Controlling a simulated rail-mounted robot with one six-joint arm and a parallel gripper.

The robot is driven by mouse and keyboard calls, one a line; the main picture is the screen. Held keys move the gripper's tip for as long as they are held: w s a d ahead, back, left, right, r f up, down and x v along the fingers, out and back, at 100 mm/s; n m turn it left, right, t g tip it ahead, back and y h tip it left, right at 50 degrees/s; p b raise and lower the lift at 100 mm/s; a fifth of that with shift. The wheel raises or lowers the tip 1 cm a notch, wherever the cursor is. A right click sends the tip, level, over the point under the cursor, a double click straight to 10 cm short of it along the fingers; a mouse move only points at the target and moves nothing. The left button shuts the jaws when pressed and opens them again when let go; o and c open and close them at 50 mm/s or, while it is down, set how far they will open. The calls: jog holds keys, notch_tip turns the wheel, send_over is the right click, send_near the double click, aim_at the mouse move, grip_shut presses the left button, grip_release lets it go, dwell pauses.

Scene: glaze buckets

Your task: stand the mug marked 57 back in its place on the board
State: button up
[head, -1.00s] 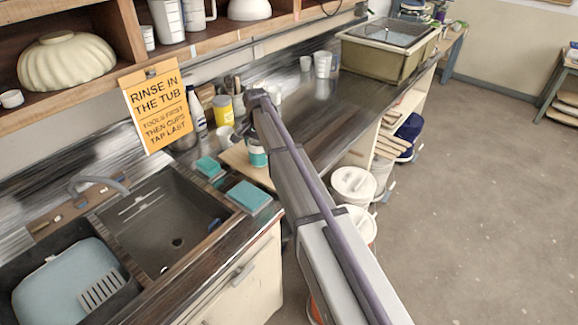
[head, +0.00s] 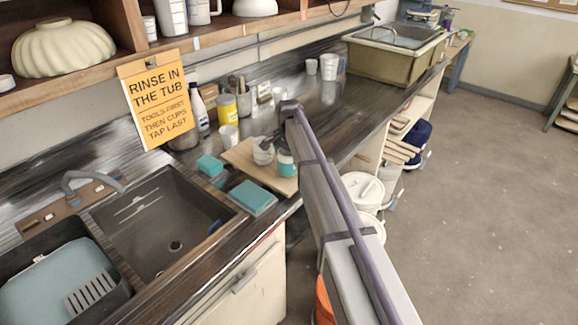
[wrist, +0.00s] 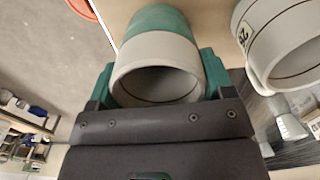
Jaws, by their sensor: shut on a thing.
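A white and teal mug (wrist: 155,55) is in my gripper (wrist: 157,78), between its teal fingers, with the open rim toward the wrist camera. Its number does not show. In the head view this mug (head: 286,167) is at the right part of the tan board (head: 240,157), below my gripper (head: 286,150). I cannot tell whether it touches the board. A second, pale mug (head: 263,155) stands on the board just left of it. In the wrist view this mug (wrist: 285,40) is at the right, apart from the held one, with a label too tilted to read surely.
Teal sponges (head: 250,197) and a sink (head: 165,220) lie left of the board. A yellow can (head: 227,108), a white cup (head: 228,135) and a tool holder (head: 240,103) stand behind it. White buckets (head: 362,190) are below the counter's right edge.

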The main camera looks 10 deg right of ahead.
jog(key=shift+f, duration=0.8)
jog(key=shift+r, duration=0.25)
jog(key=shift+c, duration=0.5)
jog(key=shift+f, duration=0.15)
jog(key=o, duration=1.2)
notch_tip(320, 180, up, 13)
jog(key=p, duration=1.3)
jog(key=s+n, duration=1)
jog(key=s, duration=2.7)
notch_tip(320, 180, down, 10)
jog(key=b, duration=1)
jog(key=shift+w+a+f, duration=0.2)
jog(key=shift+w, duration=0.25)
